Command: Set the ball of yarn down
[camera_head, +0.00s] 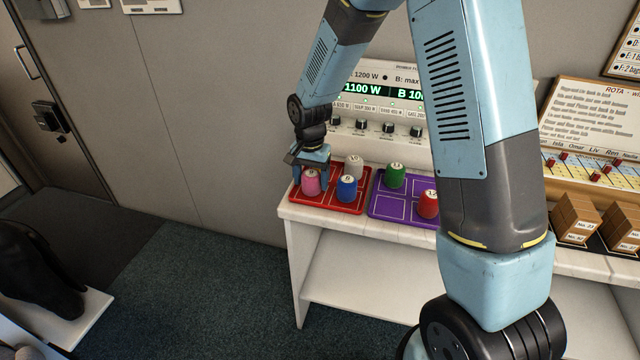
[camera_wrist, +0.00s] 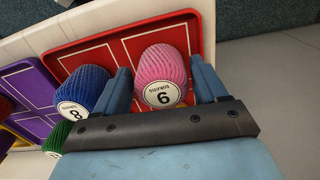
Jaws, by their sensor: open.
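A pink ball of yarn (camera_head: 310,184) with a round white numbered label stands in the front left part of the red tray (camera_head: 340,208). In the wrist view the pink yarn (camera_wrist: 161,66) is upright between the two fingers. My gripper (camera_wrist: 163,90) is open, one finger on each side of the pink yarn; whether either finger touches it I cannot tell. In the head view my gripper (camera_head: 309,168) is low over the tray's left end and hides part of the yarn.
A blue yarn (camera_head: 347,190) stands close beside my gripper, with a white one (camera_head: 354,166) behind. The purple tray (camera_head: 388,208) to the right holds green (camera_head: 394,176) and red (camera_head: 427,205) yarns. A panel with knobs (camera_head: 378,108) stands behind the trays.

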